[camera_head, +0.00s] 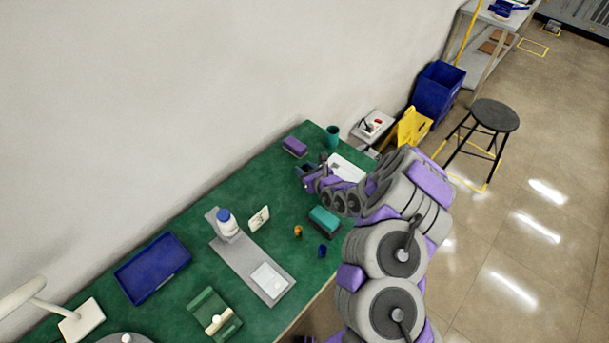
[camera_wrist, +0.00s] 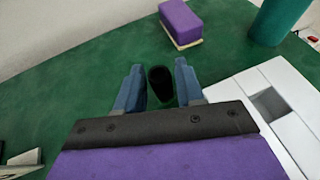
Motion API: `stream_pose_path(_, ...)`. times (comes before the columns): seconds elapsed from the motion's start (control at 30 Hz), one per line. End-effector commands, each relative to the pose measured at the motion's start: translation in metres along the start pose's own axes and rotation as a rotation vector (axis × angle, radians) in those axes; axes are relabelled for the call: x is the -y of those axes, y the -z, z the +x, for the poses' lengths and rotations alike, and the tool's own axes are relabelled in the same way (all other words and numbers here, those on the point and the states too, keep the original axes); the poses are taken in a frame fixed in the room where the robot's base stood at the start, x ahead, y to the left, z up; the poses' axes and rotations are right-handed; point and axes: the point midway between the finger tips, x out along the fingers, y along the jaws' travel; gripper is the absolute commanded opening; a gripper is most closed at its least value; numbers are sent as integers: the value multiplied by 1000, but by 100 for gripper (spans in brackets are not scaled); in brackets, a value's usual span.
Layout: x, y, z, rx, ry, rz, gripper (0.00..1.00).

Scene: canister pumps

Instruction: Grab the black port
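The black port (camera_wrist: 160,76), a small dark round piece with a dark opening, stands on the green table in the wrist view. It lies between the two blue-grey fingers of my gripper (camera_wrist: 158,70), with a visible gap on each side. My gripper is open and points down at the table. In the head view my gripper (camera_head: 306,178) is at the far end of the green table, and the port cannot be made out clearly there.
A purple block (camera_wrist: 181,22) is beyond the fingers, with a green cup (camera_wrist: 279,20) to its right. A white block with a square recess (camera_wrist: 240,112) is close on the right. A teal box (camera_head: 324,220) is near the arm. Bare green table (camera_wrist: 75,75) lies left of the fingers.

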Motion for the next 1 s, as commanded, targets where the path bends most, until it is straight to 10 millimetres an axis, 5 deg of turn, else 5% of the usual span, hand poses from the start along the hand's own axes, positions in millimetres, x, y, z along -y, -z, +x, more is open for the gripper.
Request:
stream_pose_path(0.37,0,-2,10,4,0,0,37)
stream_pose_path(0.77,0,-2,10,3,0,0,0)
stream_pose_path(1.0,0,-2,10,3,0,0,0)
